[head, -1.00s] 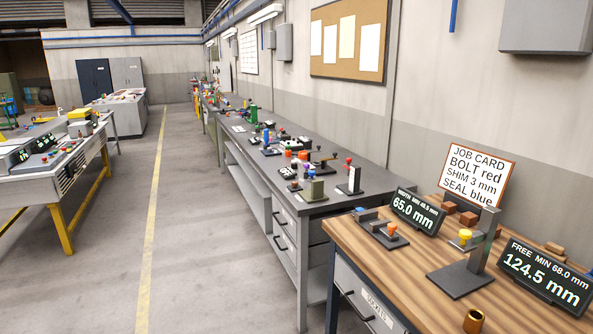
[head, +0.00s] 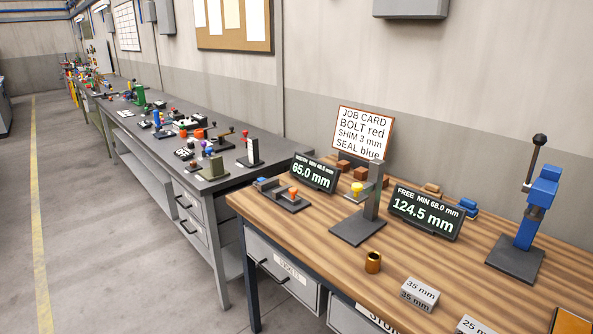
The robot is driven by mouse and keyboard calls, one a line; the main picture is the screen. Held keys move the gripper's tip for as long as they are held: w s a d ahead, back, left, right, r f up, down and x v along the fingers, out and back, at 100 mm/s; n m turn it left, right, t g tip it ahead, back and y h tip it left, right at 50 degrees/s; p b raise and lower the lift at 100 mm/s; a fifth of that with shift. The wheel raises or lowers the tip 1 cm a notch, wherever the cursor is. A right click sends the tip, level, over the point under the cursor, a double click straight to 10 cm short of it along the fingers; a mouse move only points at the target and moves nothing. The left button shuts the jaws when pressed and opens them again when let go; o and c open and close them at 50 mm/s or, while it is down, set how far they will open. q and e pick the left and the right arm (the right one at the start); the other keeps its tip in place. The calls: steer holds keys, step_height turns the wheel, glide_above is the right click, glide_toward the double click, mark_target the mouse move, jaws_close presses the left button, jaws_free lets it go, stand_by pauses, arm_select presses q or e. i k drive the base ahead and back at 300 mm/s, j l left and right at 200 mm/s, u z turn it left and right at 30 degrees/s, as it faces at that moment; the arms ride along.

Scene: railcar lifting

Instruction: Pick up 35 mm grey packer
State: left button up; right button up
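A grey block labelled "35 mm" on its top and front, the 35 mm grey packer (head: 420,294), lies on the wooden workbench (head: 330,236) near its front edge in the head view. A second grey block labelled "25 mm" (head: 476,325) is partly cut off at the bottom edge, to its right. Neither of my grippers shows in the head view.
A brass bush (head: 373,262) stands left of the packer. Behind are a black stand (head: 358,228), a "124.5 mm" display (head: 426,212) and a blue lever press (head: 522,235) at right. Bare wood surrounds the packer. A grey bench (head: 150,140) runs back left.

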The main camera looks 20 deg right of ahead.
mark_target(414, 291)
steer(key=z, duration=1.7)
